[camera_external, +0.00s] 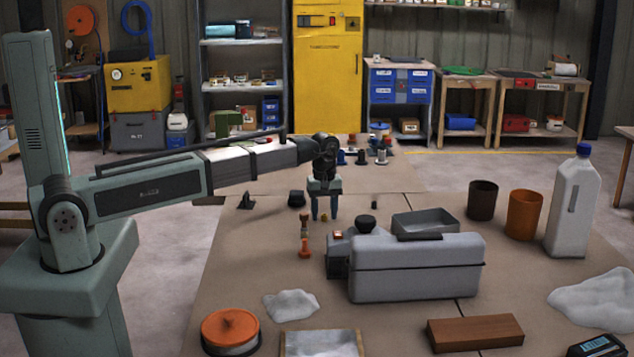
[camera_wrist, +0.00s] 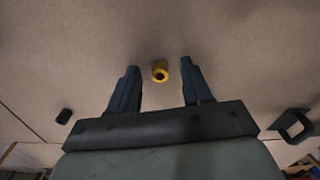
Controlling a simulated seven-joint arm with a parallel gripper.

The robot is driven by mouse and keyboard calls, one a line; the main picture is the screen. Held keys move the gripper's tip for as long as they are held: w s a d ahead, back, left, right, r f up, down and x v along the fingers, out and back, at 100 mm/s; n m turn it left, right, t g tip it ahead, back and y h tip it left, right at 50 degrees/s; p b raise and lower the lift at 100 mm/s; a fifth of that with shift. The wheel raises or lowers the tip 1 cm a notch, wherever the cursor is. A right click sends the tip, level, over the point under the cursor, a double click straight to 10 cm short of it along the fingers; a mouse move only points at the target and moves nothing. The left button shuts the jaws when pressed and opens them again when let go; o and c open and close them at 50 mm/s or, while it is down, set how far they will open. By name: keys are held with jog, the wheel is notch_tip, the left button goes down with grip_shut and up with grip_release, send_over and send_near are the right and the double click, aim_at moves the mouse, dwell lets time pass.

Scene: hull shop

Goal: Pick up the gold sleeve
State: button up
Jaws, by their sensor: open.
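In the external view the sleeve (camera_external: 323,216) is a tiny gold spot low between the fingertips. My gripper (camera_external: 324,214) points down over the table, open and empty. In the wrist view my gripper (camera_wrist: 158,66) has its dark blue fingers spread on either side of the sleeve. The exact height of the tips above the table is hard to tell.
A grey toolbox (camera_external: 415,270) and an open grey tray (camera_external: 425,222) stand to the right. An orange-and-brown upright piece (camera_external: 305,240) is nearby in front. A black block (camera_external: 297,198) sits just left of my gripper. A dark bracket (camera_wrist: 292,125) shows at right.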

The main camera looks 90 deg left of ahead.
grip_shut()
dwell(0.4)
jog(key=shift+r, duration=0.15)
